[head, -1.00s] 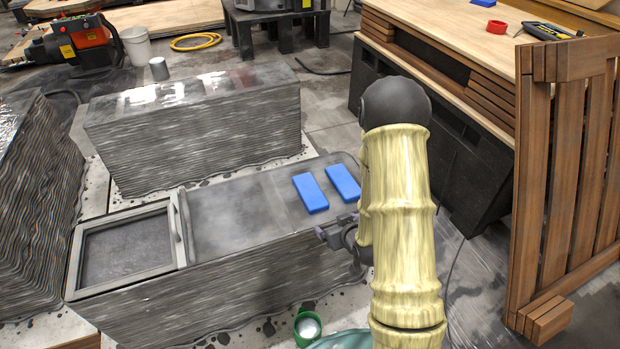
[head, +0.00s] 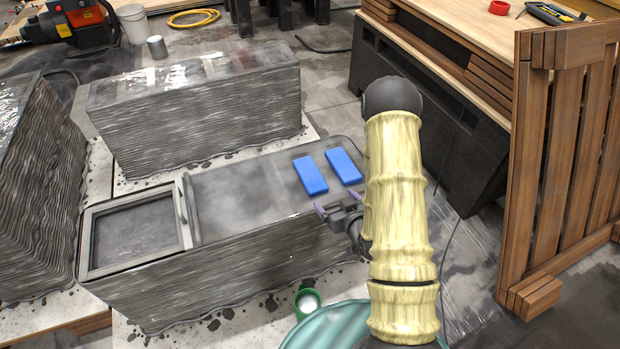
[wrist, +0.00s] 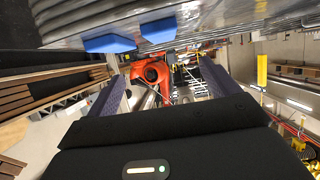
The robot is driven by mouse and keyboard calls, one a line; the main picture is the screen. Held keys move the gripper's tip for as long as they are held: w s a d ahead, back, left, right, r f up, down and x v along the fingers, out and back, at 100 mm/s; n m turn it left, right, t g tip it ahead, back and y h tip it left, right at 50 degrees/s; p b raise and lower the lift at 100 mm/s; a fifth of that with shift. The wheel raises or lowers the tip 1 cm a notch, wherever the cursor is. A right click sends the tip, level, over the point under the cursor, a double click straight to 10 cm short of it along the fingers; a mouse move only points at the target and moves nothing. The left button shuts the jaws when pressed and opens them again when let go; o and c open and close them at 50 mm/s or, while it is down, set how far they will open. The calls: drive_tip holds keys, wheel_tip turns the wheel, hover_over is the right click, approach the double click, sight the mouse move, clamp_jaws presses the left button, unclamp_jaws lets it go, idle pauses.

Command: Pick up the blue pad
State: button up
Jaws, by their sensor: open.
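Two blue pads lie side by side on the right end of the near grey concrete block (head: 240,195) in the head view, the left pad (head: 310,175) and the right pad (head: 343,166). My gripper (head: 336,205) is open and empty. It is at the front edge of the block, below the pads in the picture and apart from them. In the wrist view both blue pads show at the top, one larger (wrist: 110,43) and one smaller (wrist: 158,30), beyond my open fingers (wrist: 160,95).
A framed recess (head: 133,240) with a handle fills the block's left end. Another layered block (head: 200,115) stands behind. A wooden slatted panel (head: 565,170) and a workbench (head: 470,40) stand to the right. A green cup (head: 307,301) is on the floor in front.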

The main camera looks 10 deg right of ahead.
drive_tip(key=shift+w+a+f+b, duration=0.1)
drive_tip(key=shift+w+f+b, duration=0.5)
drive_tip(key=shift+b, duration=1.45)
drive_tip(key=shift+w+a+b, duration=0.1)
drive_tip(key=shift+w+b, duration=0.15)
drive_tip(key=shift+b, duration=1)
drive_tip(key=b, duration=0.3)
approach(312, 178)
drive_tip(key=x, duration=0.4)
drive_tip(key=shift+w+d+r, duration=0.1)
drive_tip(key=shift+w+d, duration=0.05)
drive_tip(key=shift+d, duration=0.1)
drive_tip(key=x, duration=0.5)
drive_tip(key=shift+a, duration=0.2)
drive_tip(key=shift+c, duration=0.2)
